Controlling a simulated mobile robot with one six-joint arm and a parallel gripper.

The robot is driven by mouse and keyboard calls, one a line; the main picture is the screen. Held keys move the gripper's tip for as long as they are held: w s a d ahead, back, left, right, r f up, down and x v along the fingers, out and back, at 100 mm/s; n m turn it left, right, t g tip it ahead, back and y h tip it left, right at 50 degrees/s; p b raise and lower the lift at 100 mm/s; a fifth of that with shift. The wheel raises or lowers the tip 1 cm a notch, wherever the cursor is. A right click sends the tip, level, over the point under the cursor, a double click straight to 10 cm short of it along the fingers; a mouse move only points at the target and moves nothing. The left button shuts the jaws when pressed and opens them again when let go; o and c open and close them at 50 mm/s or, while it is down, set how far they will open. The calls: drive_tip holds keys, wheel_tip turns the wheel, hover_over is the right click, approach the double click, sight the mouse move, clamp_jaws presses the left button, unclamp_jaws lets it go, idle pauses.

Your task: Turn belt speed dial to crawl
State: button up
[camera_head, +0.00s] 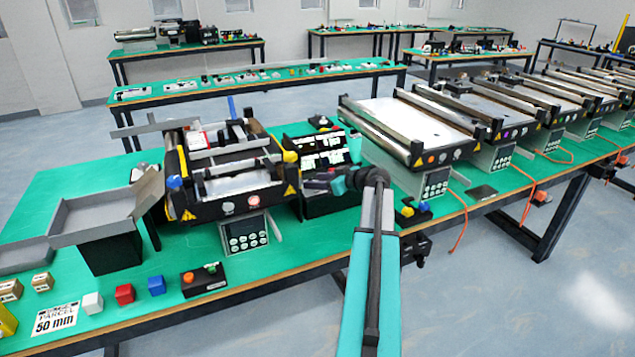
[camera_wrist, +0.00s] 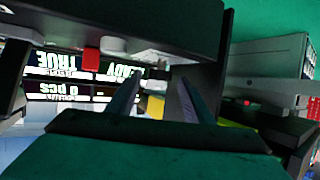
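My gripper (camera_head: 310,183) reaches left from my wrist, close to the front of the black console (camera_head: 330,204) beside the small conveyor (camera_head: 235,185). In the wrist view, its fingers (camera_wrist: 158,85) are apart with nothing clearly held between them. A yellow part (camera_wrist: 155,106) shows beyond the gap. A pale rounded knob-like part (camera_wrist: 115,45) and a red part (camera_wrist: 91,60) lie near the fingers. The lit display (camera_wrist: 62,75) appears upside down behind them. No dial label or speed mark is readable, and I cannot tell which part is the belt speed dial.
A button panel (camera_head: 243,233) hangs at the conveyor's front. A small black control box (camera_head: 204,280) and coloured cubes lie on the green table at the left. A larger conveyor (camera_head: 412,122) stands right of the console.

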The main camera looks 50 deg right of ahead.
drive_tip(key=b+v, duration=0.3)
drive_tip(key=v, duration=1)
drive_tip(key=shift+s, duration=0.4)
drive_tip(key=shift+r, duration=0.1)
